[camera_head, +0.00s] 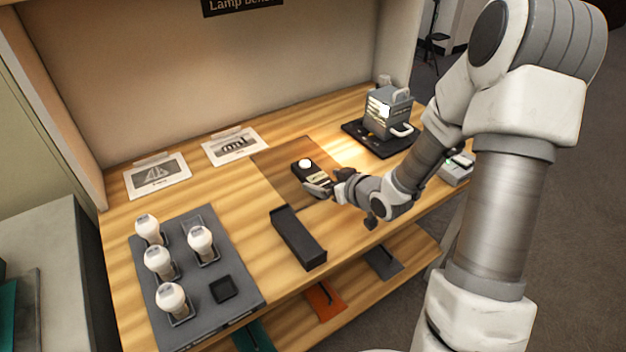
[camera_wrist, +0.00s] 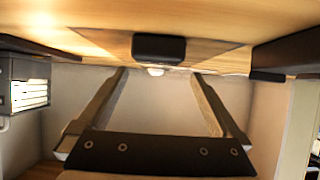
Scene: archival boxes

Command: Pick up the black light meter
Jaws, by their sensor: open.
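The black light meter (camera_head: 312,176) lies on the darker brown mat (camera_head: 275,165) of the wooden bench, its white dome toward the back. In the wrist view the meter (camera_wrist: 158,47) is at the top centre, end-on, with its white dome just below it in the picture. My gripper (camera_head: 328,188) is at the meter's near right side in the head view, low over the bench. In the wrist view my gripper (camera_wrist: 160,74) is open, its two fingers spread wide and pointing at the meter, one to each side. Nothing is between them. Contact cannot be told.
A long black open box (camera_head: 298,240) stands in front of the mat. A grey tray (camera_head: 205,300) with several white bulbs is at left. A grey lit device (camera_head: 388,112) sits on a black base at the back right. Two printed cards (camera_head: 157,177) lie along the back wall.

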